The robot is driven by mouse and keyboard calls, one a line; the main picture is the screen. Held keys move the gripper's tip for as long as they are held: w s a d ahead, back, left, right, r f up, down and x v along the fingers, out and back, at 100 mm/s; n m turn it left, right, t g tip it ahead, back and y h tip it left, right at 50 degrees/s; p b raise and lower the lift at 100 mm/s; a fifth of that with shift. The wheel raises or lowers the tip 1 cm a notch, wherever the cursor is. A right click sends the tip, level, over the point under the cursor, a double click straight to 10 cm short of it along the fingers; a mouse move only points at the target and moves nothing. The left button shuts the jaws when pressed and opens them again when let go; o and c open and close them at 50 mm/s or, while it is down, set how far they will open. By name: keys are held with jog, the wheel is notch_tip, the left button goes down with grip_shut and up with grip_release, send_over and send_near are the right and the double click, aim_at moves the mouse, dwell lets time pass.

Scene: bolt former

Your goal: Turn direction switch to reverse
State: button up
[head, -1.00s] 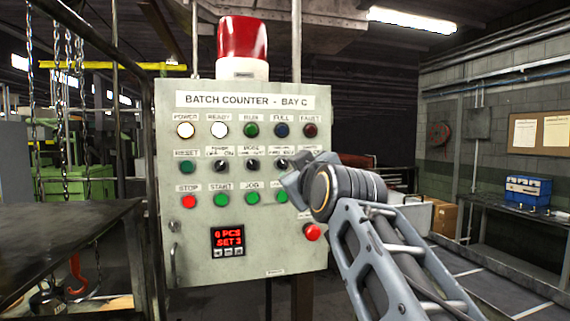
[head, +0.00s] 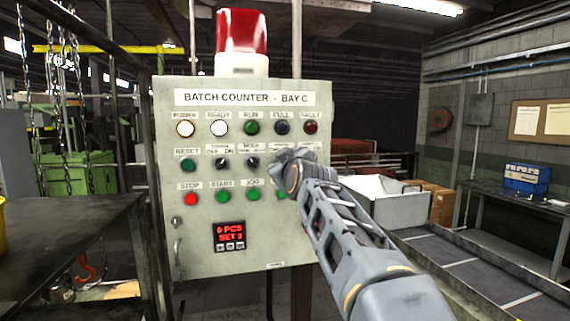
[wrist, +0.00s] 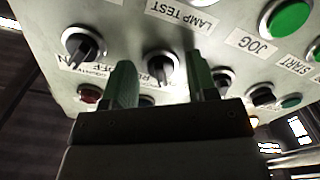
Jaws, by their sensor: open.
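The grey control panel (head: 215,135), titled "BATCH COUNTER - BAY C", carries a row of black rotary switches. My gripper (head: 286,165) is at the right part of that row and hides the switches there in the head view. In the wrist view the panel appears upside down. My gripper's two green fingers (wrist: 162,66) are open, one on each side of a black switch knob (wrist: 160,68). Its label is partly hidden, and I cannot tell whether the fingers touch it. Another black knob (wrist: 83,45) is at the left, outside the fingers.
Close by are the mode switch (head: 252,163), power switch (head: 222,163), green jog button (head: 253,195) and red stop button (head: 191,199). A red beacon (head: 242,32) tops the panel. A dark table (head: 60,240) stands at left, a conveyor (head: 450,262) at right.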

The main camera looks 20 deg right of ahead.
jog(key=shift+c, duration=0.3)
jog(key=c, duration=0.8)
jog(key=shift+m, duration=0.3)
jog(key=m, duration=1.1)
jog(key=shift+a, duration=0.3)
jog(key=shift+m, duration=0.3)
